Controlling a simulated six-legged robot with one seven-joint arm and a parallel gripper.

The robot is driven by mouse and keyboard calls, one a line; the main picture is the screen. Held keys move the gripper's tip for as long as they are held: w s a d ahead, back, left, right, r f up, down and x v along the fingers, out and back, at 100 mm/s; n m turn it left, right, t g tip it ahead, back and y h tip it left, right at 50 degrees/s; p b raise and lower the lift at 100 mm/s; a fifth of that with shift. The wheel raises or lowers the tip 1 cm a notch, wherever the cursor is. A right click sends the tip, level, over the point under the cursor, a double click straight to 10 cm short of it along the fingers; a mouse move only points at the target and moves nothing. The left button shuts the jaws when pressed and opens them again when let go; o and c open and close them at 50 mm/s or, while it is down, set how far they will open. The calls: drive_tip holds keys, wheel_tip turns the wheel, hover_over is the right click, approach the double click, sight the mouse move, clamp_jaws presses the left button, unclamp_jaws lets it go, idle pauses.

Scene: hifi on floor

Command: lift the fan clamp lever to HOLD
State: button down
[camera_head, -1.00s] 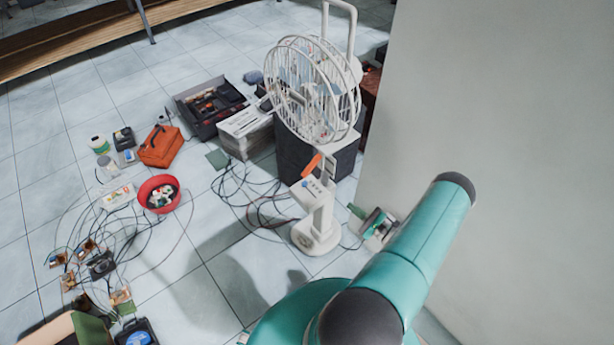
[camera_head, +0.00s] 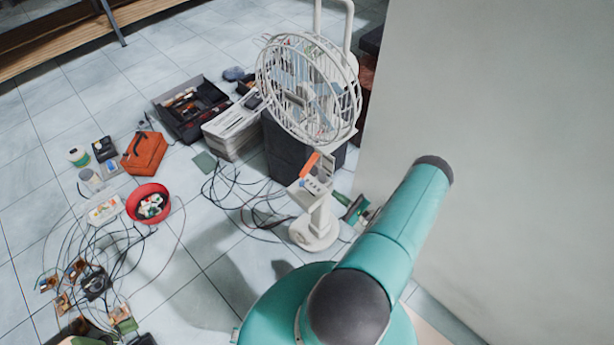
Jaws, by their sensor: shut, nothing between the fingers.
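A white standing fan (camera_head: 308,90) with a round wire cage stands on the floor, on a round base (camera_head: 314,232). An orange lever (camera_head: 310,166) sits on its neck, just below the cage and above a small control panel (camera_head: 315,184). The lever slants up to the right. Any HOLD marking is too small to read. My teal arm is in the foreground, right of and nearer than the fan. My gripper is out of the picture, so its place relative to the lever cannot be seen.
A pale wall (camera_head: 490,150) fills the right side. A dark box (camera_head: 285,150) stands behind the fan. Cables (camera_head: 235,195) lie left of its base. A red bowl (camera_head: 148,203), an orange bag (camera_head: 144,153) and an open toolbox (camera_head: 190,108) are farther left.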

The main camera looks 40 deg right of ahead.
sight(309, 165)
drive_tip(key=x, duration=1)
drive_tip(key=shift+w, duration=0.25)
drive_tip(key=shift+s+a+r, duration=0.2)
drive_tip(key=shift+a+r, duration=0.65)
drive_tip(key=shift+r, duration=0.2)
drive_tip(key=shift+a+r, duration=0.4)
drive_tip(key=shift+r, duration=0.05)
